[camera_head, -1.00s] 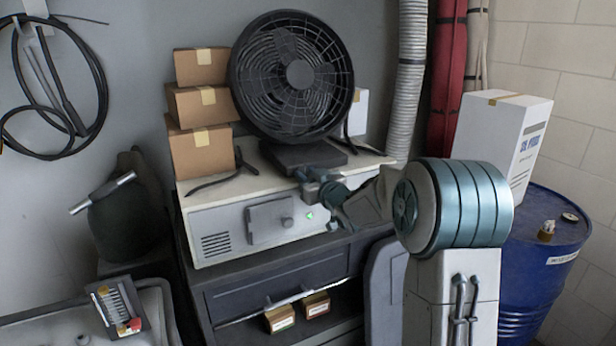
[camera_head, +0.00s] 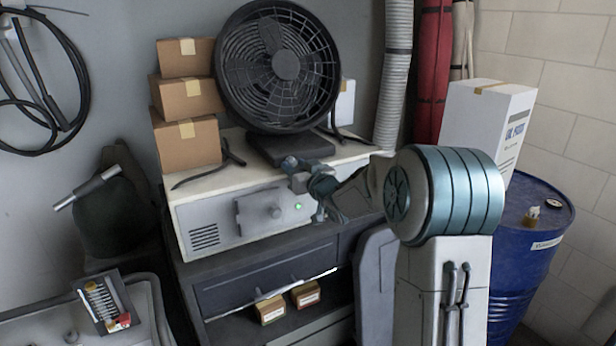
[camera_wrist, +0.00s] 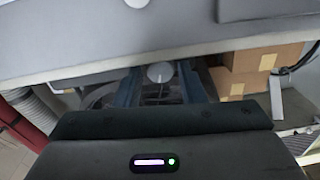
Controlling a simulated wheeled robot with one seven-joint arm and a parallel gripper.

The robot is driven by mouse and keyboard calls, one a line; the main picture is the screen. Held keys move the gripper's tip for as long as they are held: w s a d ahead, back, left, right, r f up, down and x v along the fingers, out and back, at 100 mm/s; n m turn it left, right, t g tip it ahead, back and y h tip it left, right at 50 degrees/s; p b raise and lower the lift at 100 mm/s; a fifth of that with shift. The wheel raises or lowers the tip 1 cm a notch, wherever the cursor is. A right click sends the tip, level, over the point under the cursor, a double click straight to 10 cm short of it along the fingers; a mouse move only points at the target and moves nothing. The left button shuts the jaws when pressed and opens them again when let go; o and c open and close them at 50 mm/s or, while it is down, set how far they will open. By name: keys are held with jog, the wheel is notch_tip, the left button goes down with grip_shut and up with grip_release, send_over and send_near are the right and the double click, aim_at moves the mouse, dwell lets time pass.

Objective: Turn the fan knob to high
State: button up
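The black fan (camera_head: 285,66) stands on a light control box (camera_head: 222,200). The box front has a grey plate (camera_head: 250,216) with a small round dark part (camera_head: 276,212), and a green light (camera_head: 298,206) to its right. My gripper (camera_head: 304,186) is just in front of the box's upper right front, its two fingers apart and nothing between them. In the wrist view, which looks upside down, a pale rounded part (camera_wrist: 137,3), perhaps the fan knob, is cut by the top edge. I cannot read any knob setting.
Stacked cardboard boxes (camera_head: 187,143) stand on the control box, left of the fan. A dark cabinet (camera_head: 250,280) is below. A blue drum (camera_head: 530,250) with a white carton (camera_head: 487,120) is at the right. A tray (camera_head: 150,300) is at lower left.

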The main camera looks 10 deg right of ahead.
jog(key=b+v, duration=0.2)
jog(key=v, duration=1.1)
jog(key=shift+s, duration=0.1)
